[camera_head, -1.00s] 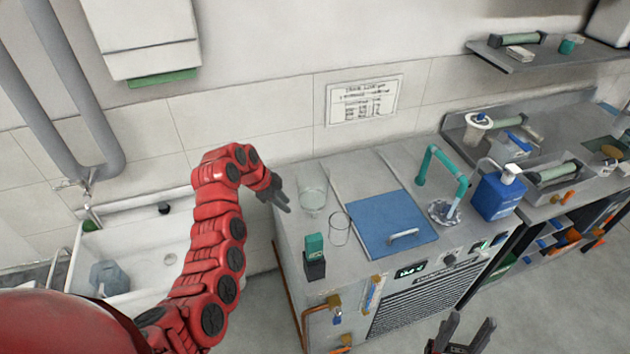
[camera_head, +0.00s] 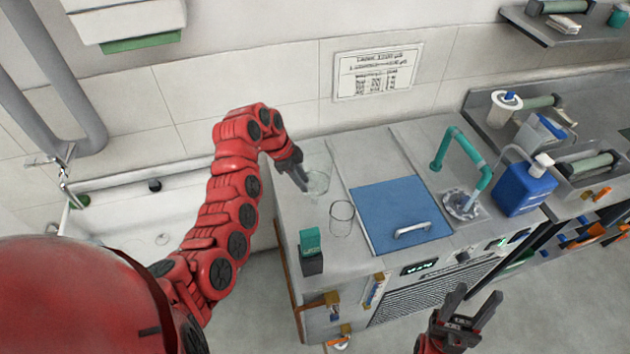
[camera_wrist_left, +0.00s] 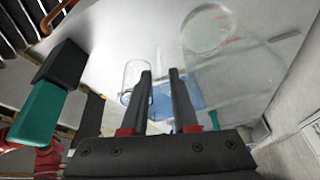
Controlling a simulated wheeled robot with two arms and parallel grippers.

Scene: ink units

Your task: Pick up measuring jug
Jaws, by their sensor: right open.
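The measuring jug (camera_head: 318,184) is a clear vessel standing on the grey counter (camera_head: 290,215), beside my left gripper. In the left wrist view the clear jug with red marks (camera_wrist_left: 232,85) fills the right side, close to the right-hand finger. My left gripper (camera_head: 303,184) points down at the jug's left side. In the left wrist view my left gripper (camera_wrist_left: 160,73) has its fingers apart with a gap between them, and it does not appear to hold the jug. My right gripper (camera_head: 476,302) is open and empty in front of the counter.
A clear glass (camera_head: 342,218) stands just in front of the jug. A green-and-black block (camera_head: 311,250) is near the counter's front left corner. A blue lid (camera_head: 398,215) lies to the right, then a teal tap (camera_head: 478,178) and a blue bottle (camera_head: 524,190).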

